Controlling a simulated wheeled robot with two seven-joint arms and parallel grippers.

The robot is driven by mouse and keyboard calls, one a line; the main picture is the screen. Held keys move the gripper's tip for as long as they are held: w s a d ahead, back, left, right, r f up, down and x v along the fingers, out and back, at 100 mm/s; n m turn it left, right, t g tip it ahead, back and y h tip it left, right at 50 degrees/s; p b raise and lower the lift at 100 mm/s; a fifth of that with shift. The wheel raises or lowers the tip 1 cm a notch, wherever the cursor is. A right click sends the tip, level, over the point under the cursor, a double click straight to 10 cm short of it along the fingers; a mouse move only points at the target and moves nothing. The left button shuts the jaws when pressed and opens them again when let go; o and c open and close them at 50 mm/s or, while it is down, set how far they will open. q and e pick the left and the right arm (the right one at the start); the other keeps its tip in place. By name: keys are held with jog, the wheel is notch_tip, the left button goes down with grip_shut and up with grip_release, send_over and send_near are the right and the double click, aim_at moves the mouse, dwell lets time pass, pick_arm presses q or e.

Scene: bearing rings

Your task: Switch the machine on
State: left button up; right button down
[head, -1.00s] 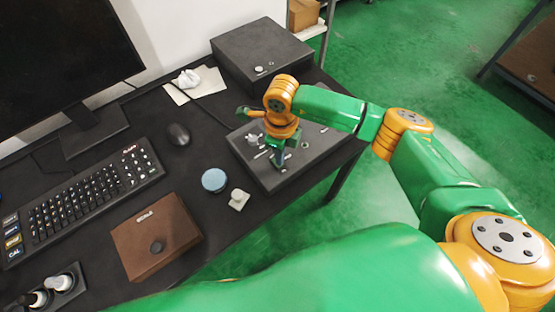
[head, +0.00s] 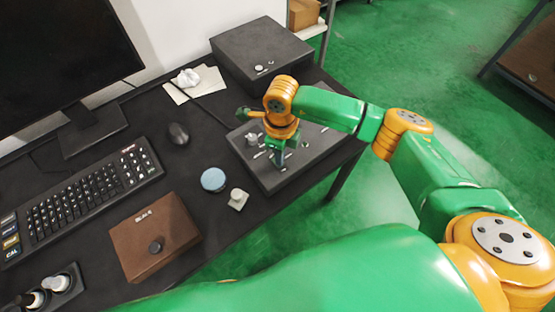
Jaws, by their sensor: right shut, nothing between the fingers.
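The low dark machine box (head: 318,146) sits at the right end of the black table, with small pale parts on its top. My right gripper (head: 279,160) points down over the top of this box, shut with nothing held. Its fingertips are small and partly hidden, so I cannot tell if they touch a switch. A larger dark box (head: 262,52) with a pale round button (head: 259,69) on its front stands behind. My left gripper is not in view.
A blue disc (head: 214,179) and a small pale block (head: 238,199) lie left of the low box. A brown box with a knob (head: 155,238), a keyboard (head: 85,200), a mouse (head: 178,134) and a monitor (head: 62,45) take up the left. Crumpled paper (head: 187,78) lies at the back.

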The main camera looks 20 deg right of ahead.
jog(key=shift+f+b, duration=0.55)
jog(key=shift+f, duration=0.05)
jog(key=shift+s, duration=0.1)
notch_tip(320, 180, up, 7)
jog(key=p, duration=0.5)
jog(key=shift+r, duration=0.15)
